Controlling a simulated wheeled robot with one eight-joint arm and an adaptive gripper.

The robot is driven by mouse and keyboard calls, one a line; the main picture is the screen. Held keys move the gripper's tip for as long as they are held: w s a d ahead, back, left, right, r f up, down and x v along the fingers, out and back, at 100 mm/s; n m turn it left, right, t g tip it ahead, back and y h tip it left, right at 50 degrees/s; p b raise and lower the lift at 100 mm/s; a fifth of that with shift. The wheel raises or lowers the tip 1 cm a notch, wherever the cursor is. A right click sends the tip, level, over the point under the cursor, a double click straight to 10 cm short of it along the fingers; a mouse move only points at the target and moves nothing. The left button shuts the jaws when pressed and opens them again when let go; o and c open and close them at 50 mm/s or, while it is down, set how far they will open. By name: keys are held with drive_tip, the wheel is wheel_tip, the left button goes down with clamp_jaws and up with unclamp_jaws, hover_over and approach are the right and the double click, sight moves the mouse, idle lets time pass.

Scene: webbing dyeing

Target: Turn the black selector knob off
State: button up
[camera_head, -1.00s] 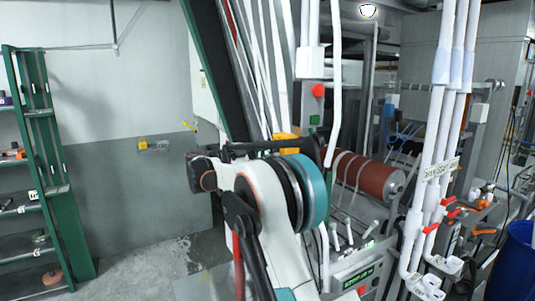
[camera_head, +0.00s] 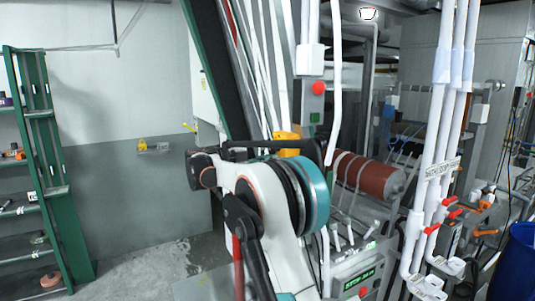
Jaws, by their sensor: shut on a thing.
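I cannot make out the black selector knob in this view. A grey control panel (camera_head: 316,103) with a round red button (camera_head: 318,88) hangs on the machine, above and right of my arm. A second panel with a green lit display (camera_head: 360,280) and a red button (camera_head: 363,292) is low at the machine front, right of my arm. My white, black and teal arm fills the lower middle and covers part of the machine. I cannot see my gripper's fingers or what they touch.
A red-brown roller (camera_head: 367,177) lies right of my arm. White vertical pipes (camera_head: 437,150) with red valve handles stand farther right, near a blue barrel (camera_head: 518,262). A green shelf (camera_head: 52,170) stands at the left. Open floor (camera_head: 150,272) lies between shelf and machine.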

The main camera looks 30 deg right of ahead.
drive_tip(key=shift+m, duration=0.7)
drive_tip(key=o, duration=1)
drive_tip(key=shift+o, duration=0.2)
drive_tip(key=shift+a, duration=0.1)
drive_tip(key=a, duration=1.1)
drive_tip(key=shift+s+a, duration=0.2)
drive_tip(key=shift+a, duration=0.2)
